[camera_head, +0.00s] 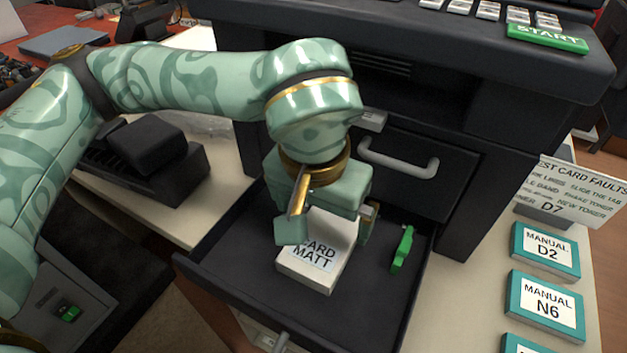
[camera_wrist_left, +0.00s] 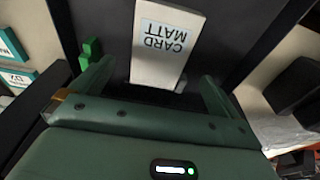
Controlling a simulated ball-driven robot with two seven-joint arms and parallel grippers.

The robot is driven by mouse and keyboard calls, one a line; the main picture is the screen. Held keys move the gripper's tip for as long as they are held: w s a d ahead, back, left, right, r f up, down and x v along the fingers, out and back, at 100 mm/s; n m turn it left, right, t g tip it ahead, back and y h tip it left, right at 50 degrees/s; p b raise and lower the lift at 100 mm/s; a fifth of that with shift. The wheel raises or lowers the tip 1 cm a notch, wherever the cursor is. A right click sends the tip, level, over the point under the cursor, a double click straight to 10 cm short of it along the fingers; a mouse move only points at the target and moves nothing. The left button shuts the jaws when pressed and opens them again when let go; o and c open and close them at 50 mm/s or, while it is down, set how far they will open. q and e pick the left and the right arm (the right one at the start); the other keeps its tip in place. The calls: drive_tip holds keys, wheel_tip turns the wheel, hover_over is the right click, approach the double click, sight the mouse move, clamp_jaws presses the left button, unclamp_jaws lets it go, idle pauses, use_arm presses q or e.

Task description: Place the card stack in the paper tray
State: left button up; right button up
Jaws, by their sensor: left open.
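The white card stack (camera_head: 318,262), labelled CARD MATT, lies flat in the dark open paper tray (camera_head: 225,275) below the printer. It also shows in the left wrist view (camera_wrist_left: 165,62). My left gripper (camera_head: 328,238) is open, pointing down over the stack, one finger on each side of it. In the left wrist view the fingers (camera_wrist_left: 157,75) show gaps to the stack's sides, and its labelled end extends past them. The gripper hides part of the stack in the head view. My right gripper is not in view.
A green tray guide (camera_head: 402,249) stands right of the stack. A closed drawer with a grey handle (camera_head: 398,160) is above the tray. Manual boxes (camera_head: 545,250) line the right side. A black device (camera_head: 145,150) stands at left. The tray's front right is clear.

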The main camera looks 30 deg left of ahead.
sight(317, 248)
use_arm(q)
drive_tip(key=r, duration=0.1)
drive_tip(key=r+p, duration=0.1)
drive_tip(key=r, duration=0.1)
drive_tip(key=s+r, duration=0.1)
drive_tip(key=r, duration=0.1)
drive_tip(key=shift+r+p, duration=0.2)
drive_tip(key=shift+p, duration=0.1)
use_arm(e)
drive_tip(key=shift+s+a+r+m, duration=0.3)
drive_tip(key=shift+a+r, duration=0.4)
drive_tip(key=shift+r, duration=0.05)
